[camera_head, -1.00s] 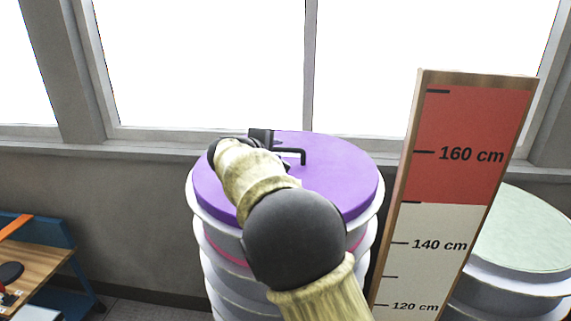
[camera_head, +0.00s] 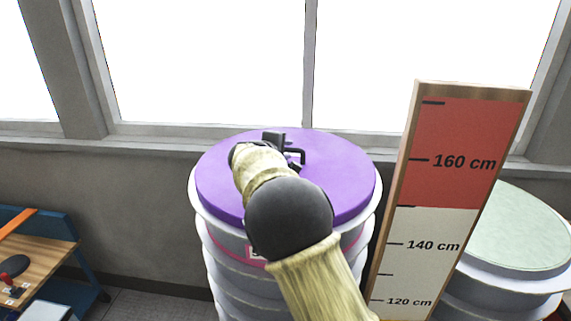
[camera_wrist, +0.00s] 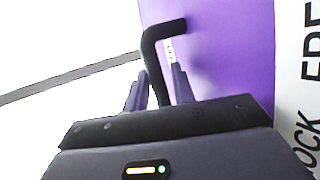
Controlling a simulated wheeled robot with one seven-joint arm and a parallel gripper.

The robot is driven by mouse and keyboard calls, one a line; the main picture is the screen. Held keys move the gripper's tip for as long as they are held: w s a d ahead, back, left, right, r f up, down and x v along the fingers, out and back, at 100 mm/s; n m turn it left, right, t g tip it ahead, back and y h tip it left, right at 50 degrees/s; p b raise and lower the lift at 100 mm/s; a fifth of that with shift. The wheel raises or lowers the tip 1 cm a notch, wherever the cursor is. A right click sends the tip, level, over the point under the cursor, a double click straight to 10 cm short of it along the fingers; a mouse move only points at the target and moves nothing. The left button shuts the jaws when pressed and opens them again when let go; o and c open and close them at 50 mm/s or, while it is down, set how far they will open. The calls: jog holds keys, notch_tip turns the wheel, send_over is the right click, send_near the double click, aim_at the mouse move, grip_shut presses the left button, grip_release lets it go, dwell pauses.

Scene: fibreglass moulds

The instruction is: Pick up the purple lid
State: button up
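The purple lid (camera_head: 345,175) lies flat on top of a tall white ribbed drum (camera_head: 197,207). It also shows in the wrist view (camera_wrist: 235,60), filling the upper right. Its black bent handle (camera_wrist: 153,60) runs down between my two fingers in the wrist view; in the head view part of the handle (camera_head: 302,155) shows beside my gripper (camera_head: 277,142). My gripper (camera_wrist: 160,82) stands over the lid with its fingers apart, one on each side of the handle. A gap shows between handle and right finger. My arm hides the lid's front middle.
A height board (camera_head: 460,190) with red and white bands stands just right of the drum. Behind it is another drum with a pale green top (camera_head: 520,225). A workbench (camera_head: 45,255) stands at lower left. A window sill (camera_head: 160,148) runs close behind.

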jog(key=shift+c, duration=0.3)
grip_shut()
jog(key=shift+r, duration=0.1)
jog(key=shift+r+b, duration=0.55)
jog(key=shift+r, duration=0.2)
jog(key=shift+r+b, duration=0.45)
jog(key=shift+r, duration=0.45)
jog(key=s+a+b, duration=0.2)
jog(key=s+b, duration=0.1)
jog(key=s, duration=0.2)
jog(key=s+a+b, duration=0.2)
jog(key=s, duration=0.3)
jog(key=s+a+b, duration=0.2)
jog(key=s+b, duration=0.1)
jog(key=s, duration=0.2)
jog(key=shift+s+a+b, duration=0.15)
jog(key=shift+a+b, duration=0.05)
jog(key=shift+b, duration=0.15)
jog(key=shift+s+a, duration=0.25)
jog(key=shift+s, duration=0.25)
jog(key=shift+d, duration=0.2)
